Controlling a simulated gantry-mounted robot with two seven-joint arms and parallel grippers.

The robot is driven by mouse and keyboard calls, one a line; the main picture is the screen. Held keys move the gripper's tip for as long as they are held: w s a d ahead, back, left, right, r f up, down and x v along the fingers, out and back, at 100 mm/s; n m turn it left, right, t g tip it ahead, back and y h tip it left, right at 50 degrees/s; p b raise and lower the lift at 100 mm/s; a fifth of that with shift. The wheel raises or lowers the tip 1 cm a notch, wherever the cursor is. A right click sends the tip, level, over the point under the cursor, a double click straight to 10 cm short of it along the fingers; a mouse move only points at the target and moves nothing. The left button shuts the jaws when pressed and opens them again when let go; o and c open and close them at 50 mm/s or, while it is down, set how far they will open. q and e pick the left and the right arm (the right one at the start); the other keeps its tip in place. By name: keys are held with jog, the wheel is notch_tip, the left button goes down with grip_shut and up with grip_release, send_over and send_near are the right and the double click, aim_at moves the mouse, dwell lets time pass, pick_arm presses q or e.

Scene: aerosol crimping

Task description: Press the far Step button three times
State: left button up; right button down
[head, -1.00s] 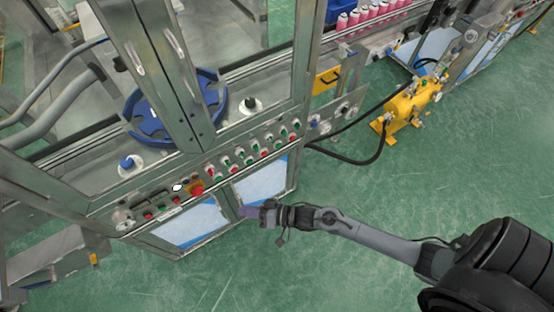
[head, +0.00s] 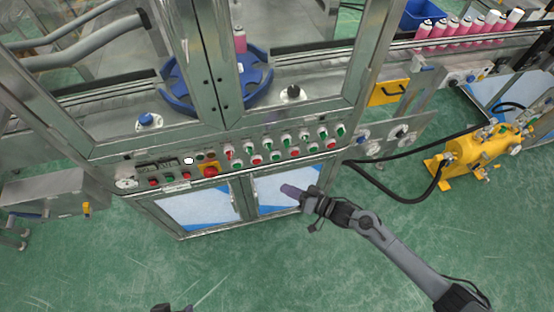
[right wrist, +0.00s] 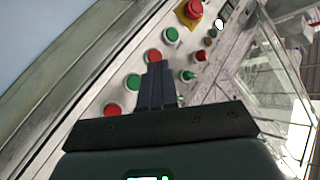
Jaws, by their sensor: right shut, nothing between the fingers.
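The control panel (head: 222,167) carries rows of red and green buttons and switches on the machine's front. Its labels are too small to read, so I cannot tell which button is the far Step button. Contact cannot be made out. A dark piece at the head view's bottom edge may be my left gripper.
A red emergency knob on a yellow base (head: 210,170) stands out from the panel. Blue-and-white cabinet doors (head: 205,207) are below it. A yellow pump unit (head: 480,150) with black hoses stands on the green floor at right. Pink cans (head: 455,30) line the conveyor behind.

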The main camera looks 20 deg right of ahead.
aim_at(276, 157)
jog(key=shift+a, duration=0.1)
jog(key=w+b, duration=0.6)
jog(key=w, duration=0.2)
jog(key=shift+w+d, duration=0.35)
jog(key=shift+d, duration=0.1)
dwell(0.9)
dwell(0.8)
jog(key=shift+w, duration=0.15)
dwell(0.3)
